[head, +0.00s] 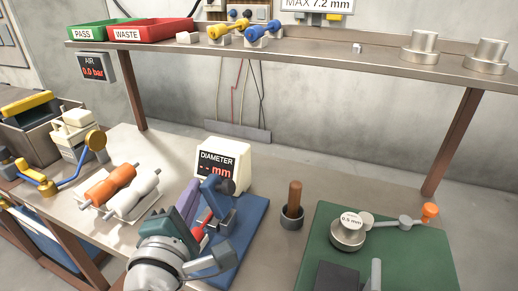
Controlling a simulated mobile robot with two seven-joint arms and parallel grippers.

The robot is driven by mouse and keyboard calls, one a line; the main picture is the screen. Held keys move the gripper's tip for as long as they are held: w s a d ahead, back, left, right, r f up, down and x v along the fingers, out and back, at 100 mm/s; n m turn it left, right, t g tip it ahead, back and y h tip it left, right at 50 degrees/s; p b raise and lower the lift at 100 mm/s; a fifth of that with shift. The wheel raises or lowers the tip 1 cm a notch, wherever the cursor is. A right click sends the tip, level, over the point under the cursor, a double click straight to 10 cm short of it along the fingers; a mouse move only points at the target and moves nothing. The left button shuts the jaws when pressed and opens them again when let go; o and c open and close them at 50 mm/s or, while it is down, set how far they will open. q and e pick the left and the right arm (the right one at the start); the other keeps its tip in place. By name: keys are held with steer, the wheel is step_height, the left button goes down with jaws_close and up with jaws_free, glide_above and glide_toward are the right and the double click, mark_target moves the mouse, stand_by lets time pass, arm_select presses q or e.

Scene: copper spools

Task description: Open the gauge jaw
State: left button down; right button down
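The diameter gauge (222,162) is a cream box at the middle, its display reading dashes and "mm". In front of it, a dark blue jaw part (214,188) stands on a blue base plate (252,222). A red lever-like part (204,228) shows low beside the jaw. My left gripper (206,232) comes in from the bottom, over the left side of the base plate and close to the red part. My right gripper cannot be made out.
A rack with orange and white spools (112,184) stands left of the gauge. A dark cup with a wooden handle (292,216) stands to its right. A green mat (400,248) carries a round "0.5 mm" weight (348,231).

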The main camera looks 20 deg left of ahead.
mark_target(217, 197)
arm_select(q)
steer(key=d+m, duration=0.1)
steer(key=m, duration=0.1)
steer(key=d+r+m+t, duration=0.1)
steer(key=shift+d+m+y, duration=0.35)
steer(key=shift+m+y, duration=0.05)
steer(key=shift+d, duration=0.9)
steer(key=shift+d+r, duration=0.1)
steer(key=shift+d, duration=0.05)
steer(key=shift+s, duration=0.1)
